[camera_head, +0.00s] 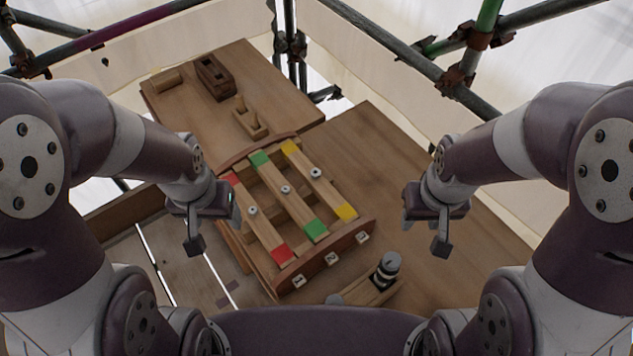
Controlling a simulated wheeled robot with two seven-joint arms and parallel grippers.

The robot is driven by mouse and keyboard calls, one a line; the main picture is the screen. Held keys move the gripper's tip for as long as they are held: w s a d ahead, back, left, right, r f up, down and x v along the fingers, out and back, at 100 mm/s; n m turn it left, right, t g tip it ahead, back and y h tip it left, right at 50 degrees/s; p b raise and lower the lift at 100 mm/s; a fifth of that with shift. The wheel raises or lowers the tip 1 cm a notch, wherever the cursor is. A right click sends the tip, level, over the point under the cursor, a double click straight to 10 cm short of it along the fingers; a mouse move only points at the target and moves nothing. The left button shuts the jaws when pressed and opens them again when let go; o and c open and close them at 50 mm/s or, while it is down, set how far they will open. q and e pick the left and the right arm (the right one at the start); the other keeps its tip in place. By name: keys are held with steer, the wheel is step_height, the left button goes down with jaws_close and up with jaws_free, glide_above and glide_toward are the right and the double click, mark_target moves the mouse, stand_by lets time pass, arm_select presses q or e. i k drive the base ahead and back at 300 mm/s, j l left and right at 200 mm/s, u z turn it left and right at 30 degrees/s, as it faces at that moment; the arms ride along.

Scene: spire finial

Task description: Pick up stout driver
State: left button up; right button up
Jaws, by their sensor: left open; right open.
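A short, thick tool with a dark and pale grey handle (388,266), which looks like the stout driver, sits at a small wooden holder (368,292) near the table's front edge. Its lower end is hidden. My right gripper (428,226) is open and empty, above and to the right of the tool, apart from it. My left gripper (208,226) is open and empty, left of the wooden frame, far from the tool.
A wooden frame (338,250) with red, green and yellow-ended bars and round metal fittings lies in the middle. A dark wooden box (213,77) and a pegged block (250,118) stand behind. Scaffold poles (400,65) border the back. The table's right side (385,150) is clear.

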mark_target(382, 279)
steer(key=z, duration=1)
steer(key=j+z, duration=0.25)
steer(key=z, duration=0.2)
steer(key=k+j+z, duration=0.1)
steer(key=z, duration=0.35)
steer(key=k+j+z, duration=0.1)
steer(key=j+z, duration=0.15)
steer(key=z, duration=0.15)
